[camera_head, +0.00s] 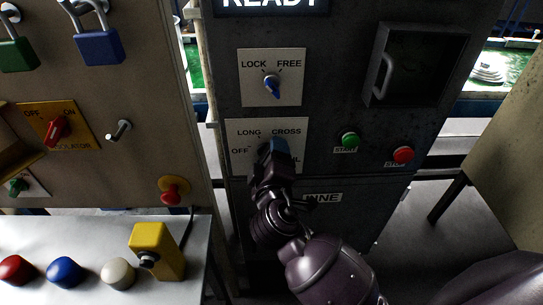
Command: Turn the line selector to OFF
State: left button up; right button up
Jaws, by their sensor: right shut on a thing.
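The line selector's white plate (236,131) is on the dark cabinet in the middle, with the words LONG, CROSS and OFF showing; a further word at the lower right is partly covered. My right gripper (276,151) is over the plate's centre and shut on the selector knob. The knob is mostly hidden by the gripper, so I cannot tell which word it points to. OFF is at the left of the plate. My left gripper is not in view.
Above is a LOCK/FREE plate (259,62) with a blue knob (272,84). A green START button (350,140) and red STOP button (403,154) sit to the right. A left panel carries padlocks (97,47) and a red isolator switch (57,129). A yellow box (160,248) stands on the shelf.

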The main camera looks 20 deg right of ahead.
dwell(0.5)
jog(key=o, duration=0.9)
jog(key=shift+o, duration=0.2)
jog(key=shift+s, duration=0.1)
jog(key=b+v, duration=0.2)
jog(key=v, duration=0.8)
jog(key=shift+s+a, duration=0.15)
jog(key=shift+s, duration=0.2)
